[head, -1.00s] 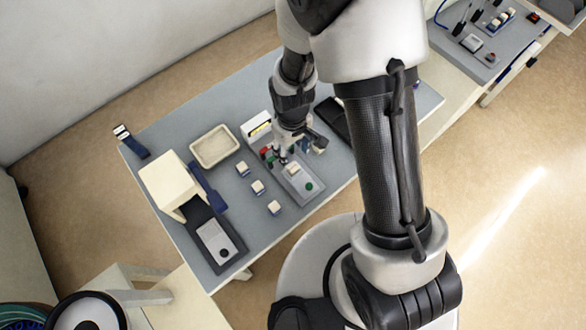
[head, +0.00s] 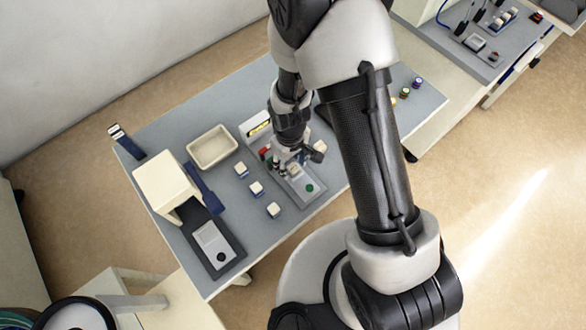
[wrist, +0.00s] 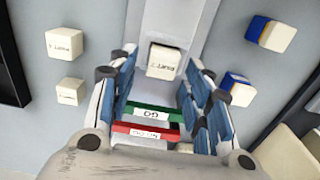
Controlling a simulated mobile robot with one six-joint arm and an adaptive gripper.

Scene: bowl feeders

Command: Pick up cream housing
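A cream housing (wrist: 162,62) with dark lettering sits on a light grey strip in the wrist view. It lies between the tips of my gripper (wrist: 160,72), whose blue-padded fingers stand open with a gap on each side. In the head view my gripper (head: 304,157) is low over the grey fixture (head: 306,188) and hides the housing there. Other cream blocks lie on both sides in the wrist view: two at left (wrist: 65,43) (wrist: 70,92) and two with blue parts at right (wrist: 270,34) (wrist: 237,89).
Green "GO" (wrist: 150,112) and red (wrist: 146,132) labelled parts lie under my fingers. In the head view, three cream blocks (head: 257,189), a cream tray (head: 212,147) and a cream box (head: 166,188) stand left of the fixture. Small coloured cylinders (head: 405,92) stand at right.

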